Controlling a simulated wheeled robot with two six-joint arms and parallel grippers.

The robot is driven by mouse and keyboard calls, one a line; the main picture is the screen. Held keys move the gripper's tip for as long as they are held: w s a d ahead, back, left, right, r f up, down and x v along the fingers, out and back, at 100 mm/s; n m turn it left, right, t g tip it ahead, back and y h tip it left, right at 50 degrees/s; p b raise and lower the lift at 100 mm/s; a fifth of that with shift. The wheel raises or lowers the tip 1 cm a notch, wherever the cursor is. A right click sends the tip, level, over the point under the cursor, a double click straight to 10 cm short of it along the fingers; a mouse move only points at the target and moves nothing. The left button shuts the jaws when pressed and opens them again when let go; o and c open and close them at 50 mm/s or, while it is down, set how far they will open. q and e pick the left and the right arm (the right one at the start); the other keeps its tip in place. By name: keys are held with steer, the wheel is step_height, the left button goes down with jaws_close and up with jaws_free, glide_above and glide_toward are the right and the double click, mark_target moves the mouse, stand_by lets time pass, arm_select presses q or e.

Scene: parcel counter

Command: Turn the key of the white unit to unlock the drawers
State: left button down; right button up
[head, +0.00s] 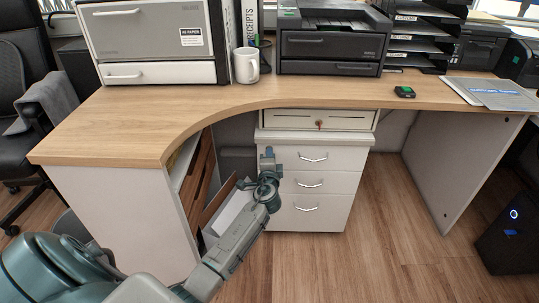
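The white unit (335,210) stands under the desk, with three drawers that look shut and silver bow handles. A shallow cream drawer front (345,119) sits above it, just under the desktop. A small brownish key or lock (319,124) shows on that cream front. I cannot make out a separate key on the white unit's own front. My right gripper is out of view.
The wooden desktop (130,122) curves above the unit. An open-fronted compartment with brown boards (203,180) is left of my forearm. A white desk panel (455,165) and a dark computer tower (508,225) stand right. Floor (385,240) right of the unit is clear.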

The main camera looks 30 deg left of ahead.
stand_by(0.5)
arm_select(q)
steer(key=c, duration=1.6)
jaws_free()
steer(key=shift+c, duration=0.2)
steer(key=p+v, duration=0.1)
steer(key=v, duration=0.9)
steer(key=shift+s+d, duration=0.2)
steer(key=shift+s, duration=0.15)
